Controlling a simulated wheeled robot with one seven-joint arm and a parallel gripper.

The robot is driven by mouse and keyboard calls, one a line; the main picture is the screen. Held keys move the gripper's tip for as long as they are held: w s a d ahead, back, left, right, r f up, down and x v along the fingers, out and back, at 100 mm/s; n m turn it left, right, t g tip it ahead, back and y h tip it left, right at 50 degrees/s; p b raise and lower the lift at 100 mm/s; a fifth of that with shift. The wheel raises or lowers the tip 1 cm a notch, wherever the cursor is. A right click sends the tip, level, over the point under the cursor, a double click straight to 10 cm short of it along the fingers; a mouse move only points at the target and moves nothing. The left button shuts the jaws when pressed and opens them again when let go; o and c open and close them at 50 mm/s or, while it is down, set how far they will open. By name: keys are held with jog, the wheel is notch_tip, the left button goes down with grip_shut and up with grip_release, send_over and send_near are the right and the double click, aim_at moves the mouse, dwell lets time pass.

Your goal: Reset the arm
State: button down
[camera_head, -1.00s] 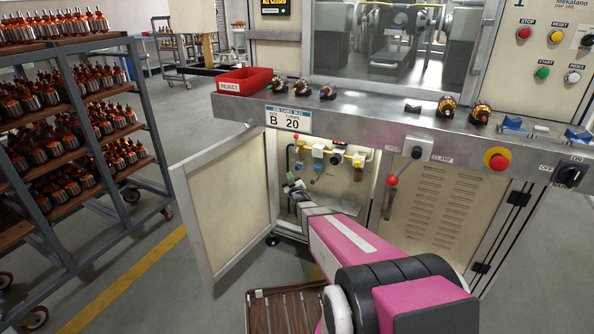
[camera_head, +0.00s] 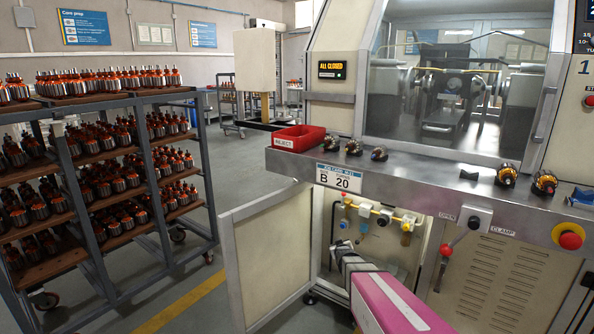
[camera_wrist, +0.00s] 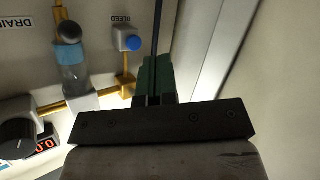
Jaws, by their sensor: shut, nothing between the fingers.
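My gripper (camera_head: 343,252) reaches into the open cabinet below the machine's bench, at the end of my pink arm. In the wrist view its greenish fingers (camera_wrist: 155,76) are together with nothing held between them. A clear bowl with a blue band (camera_wrist: 72,52) and a black knob (camera_wrist: 17,133) are to the left. The tips are small in the head view.
The cabinet door (camera_head: 268,258) stands open at the left. A red lever (camera_head: 445,250) is on the right panel. The bench (camera_head: 425,182) above carries a red reject bin (camera_head: 299,137) and several armatures. A loaded rack (camera_head: 143,206) is on the left; floor lies between.

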jog(key=s+r+m+g, duration=0.1)
jog(key=s+g, duration=0.6)
jog(key=s, duration=0.8)
jog(key=s+r+m+g, duration=0.2)
jog(key=s+g, duration=0.5)
jog(key=s, duration=0.7)
jog(key=shift+s+a+r+m, duration=0.15)
jog(key=shift+s+a+m, duration=0.15)
jog(key=shift+s+m, duration=0.1)
